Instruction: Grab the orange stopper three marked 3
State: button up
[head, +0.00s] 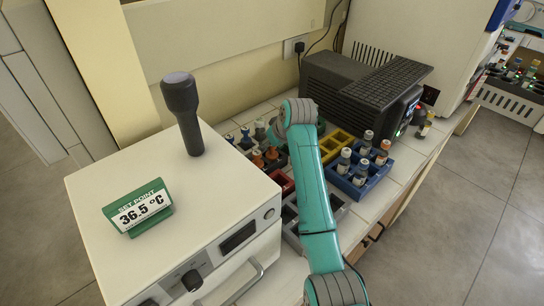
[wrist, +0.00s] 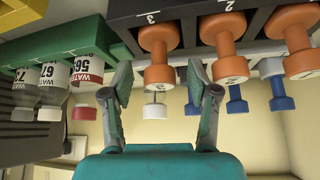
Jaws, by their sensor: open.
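The wrist view appears upside down. Orange stopper three (wrist: 158,48) stands in a dark rack (wrist: 185,22), beside the rack's printed 3. My gripper (wrist: 160,72) is open, with one finger on each side of this stopper's knob. I cannot tell whether either finger touches it. A second orange stopper (wrist: 226,42), by the rack's 2, stands just right of the right finger, and another orange stopper (wrist: 296,38) is farther right. In the head view, orange stoppers (head: 272,154) show beside my arm, and my fingers are hidden there.
A green rack (wrist: 60,45) with labelled bottles (wrist: 88,72) is close to the left finger. Blue stoppers (wrist: 236,100) and a white one (wrist: 155,108) stand behind. The white incubator (head: 180,210), blue crate (head: 360,180) and dark machine (head: 345,85) surround the arm.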

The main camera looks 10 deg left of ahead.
grip_shut()
jog(key=shift+r, duration=0.1)
